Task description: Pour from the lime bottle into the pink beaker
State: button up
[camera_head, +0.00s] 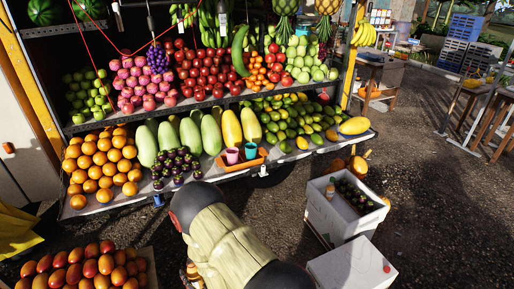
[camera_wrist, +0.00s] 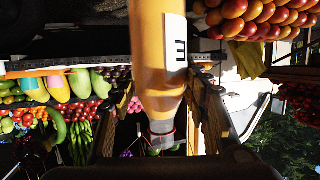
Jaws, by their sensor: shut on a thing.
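My gripper (camera_wrist: 157,95) is shut on a bottle (camera_wrist: 150,45) with orange contents and a white label with a dark mark. Its clear, narrower end with a red ring is low in the wrist view. I cannot tell from its look that it is the lime bottle. In the head view my arm hides the gripper and the held bottle. The pink beaker (camera_head: 232,156) stands in an orange tray (camera_head: 247,164) at the stall's front edge, beside a teal beaker (camera_head: 251,151). The beakers are apart from my arm.
A white box (camera_head: 338,222) at right holds dark round fruit and a small orange bottle (camera_head: 331,188). Another white box (camera_head: 350,268) is in front. Oranges (camera_head: 102,160) and long melons (camera_head: 190,135) line the shelf. A fruit crate (camera_head: 148,264) is lower left.

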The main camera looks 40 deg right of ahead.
aim_at(233, 157)
jog(key=i+z, duration=0.2)
jog(key=z, duration=0.3)
jog(key=i+z, duration=0.2)
jog(key=z, duration=0.3)
jog(key=i+j+z, duration=0.15)
jog(key=z, duration=0.2)
jog(key=i+j+z, duration=0.2)
jog(key=z, duration=0.15)
jog(key=i, duration=0.15)
